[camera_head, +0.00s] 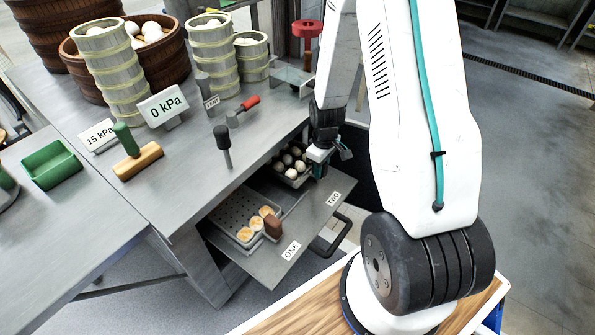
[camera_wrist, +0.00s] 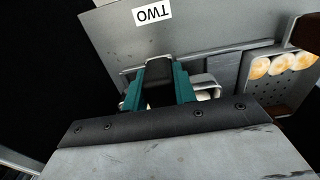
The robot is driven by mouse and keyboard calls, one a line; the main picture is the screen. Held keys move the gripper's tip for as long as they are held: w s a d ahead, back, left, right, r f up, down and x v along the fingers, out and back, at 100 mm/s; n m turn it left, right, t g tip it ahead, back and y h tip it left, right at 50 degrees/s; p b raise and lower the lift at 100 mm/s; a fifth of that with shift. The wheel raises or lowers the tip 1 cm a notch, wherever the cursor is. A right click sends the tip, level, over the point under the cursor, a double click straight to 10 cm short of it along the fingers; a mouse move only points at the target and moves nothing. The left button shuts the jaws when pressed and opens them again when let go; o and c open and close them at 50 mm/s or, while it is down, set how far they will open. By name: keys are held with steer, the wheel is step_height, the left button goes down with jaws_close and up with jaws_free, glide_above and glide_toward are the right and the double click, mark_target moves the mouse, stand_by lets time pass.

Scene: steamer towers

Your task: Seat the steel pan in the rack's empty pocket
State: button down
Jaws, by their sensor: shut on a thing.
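The steel pan (camera_head: 291,181) holds several round white pieces and is at the rack's TWO side, under the bench edge. My gripper (camera_head: 320,152) is at the pan's right end. In the wrist view my gripper (camera_wrist: 159,90) has its teal fingers shut on a dark grip, with part of the pan (camera_wrist: 208,80) behind it. The rack (camera_head: 310,212) has a grey front panel labelled ONE and TWO. A perforated pan (camera_head: 227,222) with golden-topped pieces and a brown grip fills the ONE side. Whether the held pan touches the pocket floor is hidden.
The bench above (camera_head: 205,150) overhangs the rack. It carries bamboo steamer towers (camera_head: 108,70), a black-knobbed lever (camera_head: 223,140), a red-handled lever (camera_head: 243,110) and a 0 kPa sign (camera_head: 164,106). A dark handle (camera_head: 328,240) juts from the rack's front. A green tray (camera_head: 51,167) sits left.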

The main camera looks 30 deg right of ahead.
steer(key=shift+f, duration=0.1)
steer(key=shift+f, duration=2.6)
stand_by(0.5)
steer(key=c, duration=1)
jaws_free()
steer(key=shift+c, duration=0.2)
steer(key=shift+r, duration=3.9)
